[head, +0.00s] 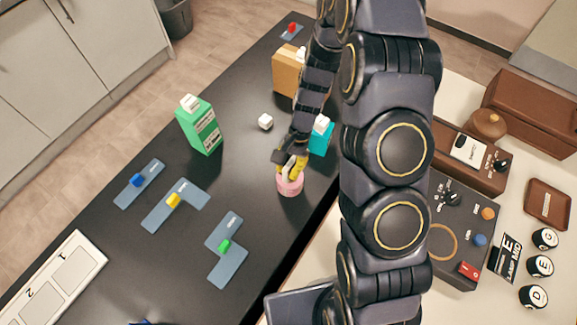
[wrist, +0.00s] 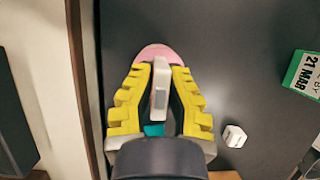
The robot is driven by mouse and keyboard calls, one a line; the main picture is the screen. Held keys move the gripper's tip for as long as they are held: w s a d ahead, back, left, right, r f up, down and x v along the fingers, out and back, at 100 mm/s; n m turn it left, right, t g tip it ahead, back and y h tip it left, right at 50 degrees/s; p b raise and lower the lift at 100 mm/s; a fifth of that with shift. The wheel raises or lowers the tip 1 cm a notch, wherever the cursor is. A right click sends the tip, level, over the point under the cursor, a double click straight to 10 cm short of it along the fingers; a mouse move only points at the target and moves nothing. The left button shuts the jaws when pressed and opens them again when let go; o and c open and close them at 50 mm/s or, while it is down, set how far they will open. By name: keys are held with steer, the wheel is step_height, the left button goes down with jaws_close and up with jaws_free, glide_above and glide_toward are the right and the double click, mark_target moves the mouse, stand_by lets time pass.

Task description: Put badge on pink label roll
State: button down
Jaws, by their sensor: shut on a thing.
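The pink label roll (head: 290,186) stands on the black table near its right edge. Its pink top also shows at the far end of my fingers in the wrist view (wrist: 156,52). My gripper (head: 289,166), with yellow fingers, is directly above the roll in the head view. In the wrist view my gripper (wrist: 160,78) is shut on a white piece with a grey patch, which I take to be the badge (wrist: 161,92). The badge is upright between the fingers, over or at the roll; I cannot tell whether they touch.
A teal box (head: 320,140) stands close behind the roll. A small white cube (head: 265,121) and a green carton (head: 199,125) are to the left. A cardboard box (head: 287,71) is farther back. Blue-grey plates (head: 175,205) with coloured knobs lie at front left.

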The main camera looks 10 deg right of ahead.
steer(key=c, duration=1.2)
jaws_free()
steer(key=shift+f, duration=0.1)
steer(key=shift+o, duration=0.2)
steer(key=v, duration=1.2)
steer(key=s+r+n+h, duration=0.1)
steer(key=s+r+n, duration=0.3)
steer(key=s+r, duration=0.3)
steer(key=s+r+n+t+h, duration=0.1)
steer(key=s+r+n, duration=0.4)
steer(key=s, duration=1.1)
steer(key=shift+r+t+h, duration=0.3)
steer(key=shift+r+h, duration=0.4)
steer(key=shift+r, duration=0.5)
steer(key=shift+a, duration=0.15)
